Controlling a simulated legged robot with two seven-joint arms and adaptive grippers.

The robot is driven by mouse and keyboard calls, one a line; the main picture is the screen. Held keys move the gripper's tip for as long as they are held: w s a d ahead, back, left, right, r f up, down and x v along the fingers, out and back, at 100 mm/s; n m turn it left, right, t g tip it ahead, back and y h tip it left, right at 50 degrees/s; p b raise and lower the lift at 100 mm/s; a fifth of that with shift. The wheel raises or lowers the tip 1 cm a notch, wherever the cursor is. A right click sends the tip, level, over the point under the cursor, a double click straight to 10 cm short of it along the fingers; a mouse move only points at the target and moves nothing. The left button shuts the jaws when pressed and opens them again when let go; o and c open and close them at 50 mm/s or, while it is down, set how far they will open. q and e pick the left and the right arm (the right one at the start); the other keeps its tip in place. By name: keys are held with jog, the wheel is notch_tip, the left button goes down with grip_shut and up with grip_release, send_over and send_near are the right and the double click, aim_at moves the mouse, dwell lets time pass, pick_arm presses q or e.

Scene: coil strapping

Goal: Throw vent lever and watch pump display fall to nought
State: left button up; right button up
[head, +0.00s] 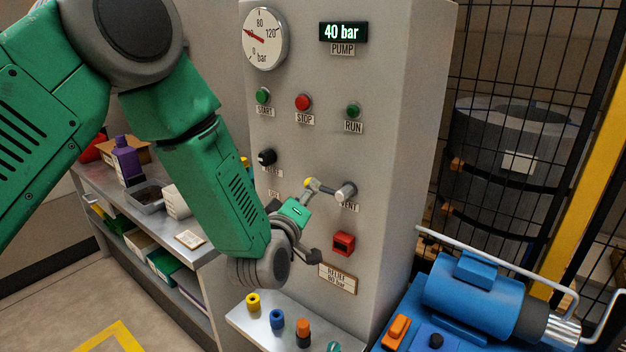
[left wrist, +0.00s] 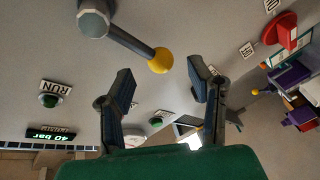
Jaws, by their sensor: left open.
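The vent lever (head: 326,188) is on the grey cabinet front, with a grey hub at its right end and a yellow knob at its left tip, lying nearly level. In the left wrist view the yellow knob (left wrist: 159,60) shows just beyond the gap between the fingertips. My left gripper (head: 300,212) is at the panel just below the knob; its fingers also show spread and empty in the left wrist view (left wrist: 162,76). No contact with the lever is visible. The pump display (head: 343,32) reads 40 bar. My right gripper is out of view.
A round gauge (head: 265,39), START, STOP (head: 303,102) and RUN (head: 353,110) buttons and a black selector knob (head: 267,156) are on the panel. A red part (head: 343,243) sits below the lever. A blue machine (head: 475,290) stands at the lower right.

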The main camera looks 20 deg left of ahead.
pick_arm(q)
jog(key=w, duration=0.4)
jog(key=shift+a+r+p, duration=0.15)
jog(key=shift+p, duration=0.25)
jog(key=shift+w+a, duration=0.1)
jog(key=shift+w, duration=0.55)
grip_shut()
